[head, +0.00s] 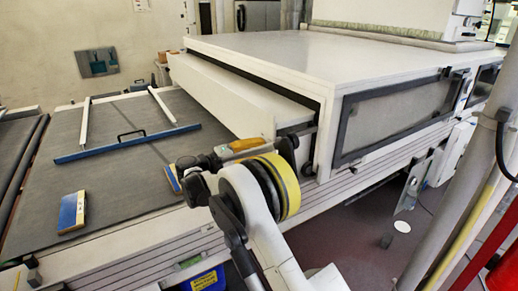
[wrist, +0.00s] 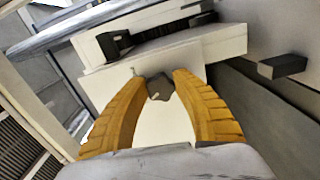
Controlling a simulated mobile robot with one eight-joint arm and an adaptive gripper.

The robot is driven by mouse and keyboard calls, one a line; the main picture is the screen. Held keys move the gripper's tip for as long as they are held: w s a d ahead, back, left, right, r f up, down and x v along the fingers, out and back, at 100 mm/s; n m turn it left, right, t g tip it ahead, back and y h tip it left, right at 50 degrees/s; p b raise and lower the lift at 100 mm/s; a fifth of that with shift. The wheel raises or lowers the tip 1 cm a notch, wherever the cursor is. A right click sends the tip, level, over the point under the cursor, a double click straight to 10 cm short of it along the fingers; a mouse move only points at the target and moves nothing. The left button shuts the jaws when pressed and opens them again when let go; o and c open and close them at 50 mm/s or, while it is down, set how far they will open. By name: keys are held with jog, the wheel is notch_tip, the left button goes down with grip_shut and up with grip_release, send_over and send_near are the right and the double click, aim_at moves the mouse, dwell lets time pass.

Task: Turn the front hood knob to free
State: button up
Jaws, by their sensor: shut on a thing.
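The front hood knob (wrist: 160,88) is a small dark grey, angular piece on a white panel (wrist: 205,50) in the wrist view. The two yellow, ribbed fingers of my gripper (wrist: 160,76) are closed around it, one tip on each side. In the head view my gripper (head: 256,143) reaches the near end of the low white hood section (head: 235,95), at the edge of the belt. The knob cannot be made out there, behind the fingers. I cannot tell from these views which setting the knob points to.
The dark belt (head: 110,160) lies to the left, with a blue-edged frame (head: 125,145) and blue-and-tan blocks (head: 72,212) on it. The large white tunnel housing (head: 320,55) stands right behind my gripper.

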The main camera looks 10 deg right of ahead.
jog(key=shift+r+n, duration=0.1)
jog(key=shift+n, duration=1.5)
jog(key=o, duration=1.2)
jog(key=shift+d, duration=0.1)
jog(key=v, duration=1.2)
